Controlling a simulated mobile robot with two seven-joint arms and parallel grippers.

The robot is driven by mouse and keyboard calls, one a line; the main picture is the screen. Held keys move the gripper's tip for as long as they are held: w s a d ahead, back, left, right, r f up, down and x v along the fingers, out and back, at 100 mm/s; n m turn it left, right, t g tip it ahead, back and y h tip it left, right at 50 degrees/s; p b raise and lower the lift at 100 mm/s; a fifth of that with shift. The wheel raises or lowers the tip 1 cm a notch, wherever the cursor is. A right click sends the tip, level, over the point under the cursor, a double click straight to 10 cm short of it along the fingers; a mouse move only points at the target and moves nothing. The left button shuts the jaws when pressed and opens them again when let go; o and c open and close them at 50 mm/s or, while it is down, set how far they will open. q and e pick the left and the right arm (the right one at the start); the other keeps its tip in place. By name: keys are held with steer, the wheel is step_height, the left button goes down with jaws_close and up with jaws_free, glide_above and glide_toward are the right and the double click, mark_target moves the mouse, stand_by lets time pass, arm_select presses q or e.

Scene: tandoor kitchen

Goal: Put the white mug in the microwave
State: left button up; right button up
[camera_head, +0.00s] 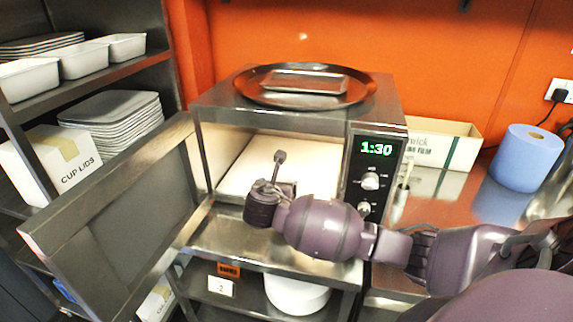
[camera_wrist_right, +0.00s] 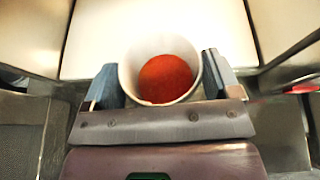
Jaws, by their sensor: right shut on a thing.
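The microwave (camera_head: 376,122) stands open on a metal counter, its door (camera_head: 110,205) swung out to the left and its pale inside showing. My right gripper (camera_head: 279,165) is at the front of the opening. In the right wrist view, my right gripper (camera_wrist_right: 163,85) is shut on the white mug (camera_wrist_right: 130,78), with one finger on each side. The mug is seen from above and has orange-red contents. The pale microwave floor (camera_wrist_right: 155,25) lies ahead of it. In the head view I cannot make out the mug. My left gripper is not in view.
Shelves with white tubs (camera_head: 85,60) and stacked plates stand at the left. A blue paper roll (camera_head: 527,158) and a cardboard box (camera_head: 450,143) stand at the right. The microwave's inside looks empty.

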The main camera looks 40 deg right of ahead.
steer(key=w+d, duration=0.9)
steer(key=shift+d, duration=0.2)
steer(key=o, duration=1.4)
steer(key=shift+s+f, duration=0.1)
steer(key=shift+f, duration=0.05)
steer(key=shift+s+a+r, duration=0.2)
steer(key=shift+s+a, duration=0.05)
steer(key=shift+a, duration=0.05)
steer(key=s+a, duration=0.8)
steer(key=a, duration=0.1)
steer(key=shift+s+r, duration=0.1)
steer(key=shift+s, duration=0.15)
